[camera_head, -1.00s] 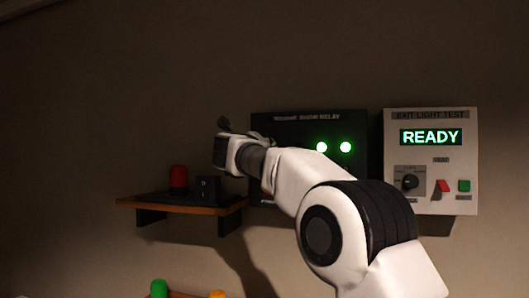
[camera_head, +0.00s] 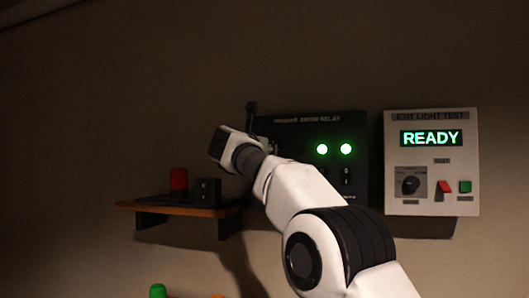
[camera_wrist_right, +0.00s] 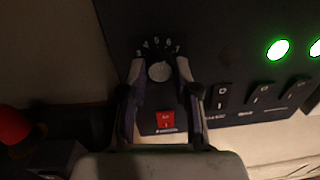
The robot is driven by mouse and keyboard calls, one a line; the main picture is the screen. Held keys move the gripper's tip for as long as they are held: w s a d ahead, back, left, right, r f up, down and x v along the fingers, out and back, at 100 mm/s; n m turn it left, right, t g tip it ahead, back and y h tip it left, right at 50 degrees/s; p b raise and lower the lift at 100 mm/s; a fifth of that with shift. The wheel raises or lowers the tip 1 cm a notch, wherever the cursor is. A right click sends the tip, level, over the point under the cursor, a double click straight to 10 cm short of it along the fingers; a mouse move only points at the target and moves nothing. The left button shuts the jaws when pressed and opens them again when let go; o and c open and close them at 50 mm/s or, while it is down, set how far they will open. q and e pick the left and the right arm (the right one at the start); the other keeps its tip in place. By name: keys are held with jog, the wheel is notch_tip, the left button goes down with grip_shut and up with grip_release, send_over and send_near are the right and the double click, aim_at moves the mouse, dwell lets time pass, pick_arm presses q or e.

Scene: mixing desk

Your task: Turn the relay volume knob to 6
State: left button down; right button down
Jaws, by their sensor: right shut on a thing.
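The relay volume knob (camera_wrist_right: 160,72) is a small round light knob on the black relay panel (camera_head: 300,127). Numbers from about 3 to 7 arc above it in the right wrist view. I cannot tell which number it points at. My right gripper (camera_wrist_right: 161,69) has one fingertip on each side of the knob and is shut on it. In the head view my right arm reaches to the panel's left part, hiding the knob. My left gripper is in neither view.
A red rocker switch (camera_wrist_right: 166,120) sits just below the knob, between the fingers. Black switches (camera_wrist_right: 222,95) and green lights (camera_wrist_right: 277,49) are to the right. A shelf (camera_head: 150,204) holds a red button (camera_head: 179,180). A white panel (camera_head: 432,120) reads READY.

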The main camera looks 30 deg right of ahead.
jog(key=shift+r+m, duration=0.2)
jog(key=shift+m, duration=0.4)
jog(key=c, duration=0.8)
grip_release()
jog(key=shift+c, duration=0.2)
jog(key=shift+w+f, duration=0.1)
jog(key=shift+f, duration=0.05)
jog(key=v, duration=1.1)
jog(key=shift+s+a, duration=0.2)
jog(key=shift+s, duration=0.1)
